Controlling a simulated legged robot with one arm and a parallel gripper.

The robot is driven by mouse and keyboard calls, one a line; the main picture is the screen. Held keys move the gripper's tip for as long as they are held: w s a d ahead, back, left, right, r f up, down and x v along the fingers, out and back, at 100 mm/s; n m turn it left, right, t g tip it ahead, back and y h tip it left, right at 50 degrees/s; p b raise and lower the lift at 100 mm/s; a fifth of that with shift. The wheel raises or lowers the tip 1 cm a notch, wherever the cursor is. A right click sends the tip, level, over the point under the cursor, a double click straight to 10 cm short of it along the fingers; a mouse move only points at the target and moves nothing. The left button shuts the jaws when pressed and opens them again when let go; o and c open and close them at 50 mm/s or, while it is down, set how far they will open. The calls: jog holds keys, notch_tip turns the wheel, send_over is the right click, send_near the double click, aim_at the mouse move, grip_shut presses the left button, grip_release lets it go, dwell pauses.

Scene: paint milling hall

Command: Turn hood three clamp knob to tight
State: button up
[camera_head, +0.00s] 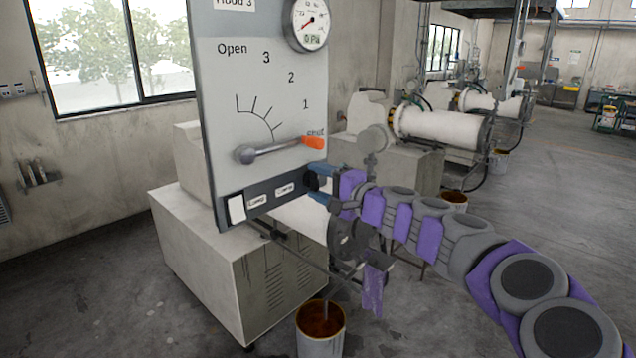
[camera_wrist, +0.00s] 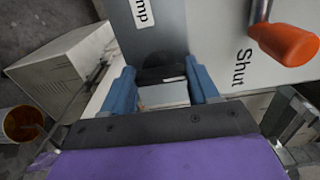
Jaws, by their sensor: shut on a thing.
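The Hood 3 panel (camera_head: 225,120) stands upright at the centre left in the head view. The dark clamp knob (camera_head: 311,183) is at the right end of its dark lower strip, beside small white labels. My gripper (camera_head: 318,184) reaches in from the right with its blue fingers shut on the knob, one above and one below. The wrist view shows the black knob (camera_wrist: 160,74) between the two blue fingers. A label ending in "mp" is beside it. The fingers partly hide the knob, so its turn position cannot be told.
A lever with an orange grip (camera_head: 312,143) points at "Shut" just above my gripper. A gauge (camera_head: 309,22) is at the panel's top. A white block (camera_head: 237,209) is at the strip's left end. A bucket (camera_head: 321,330) stands on the floor below.

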jog(key=shift+w+f, duration=0.1)
jog(key=shift+f, duration=0.05)
jog(key=o, duration=0.7)
jog(key=shift+c, duration=0.2)
jog(key=o, duration=0.4)
jog(key=shift+w+d, duration=0.15)
jog(key=b+v, duration=0.1)
jog(key=v, duration=1.6)
jog(key=shift+s+d, duration=0.25)
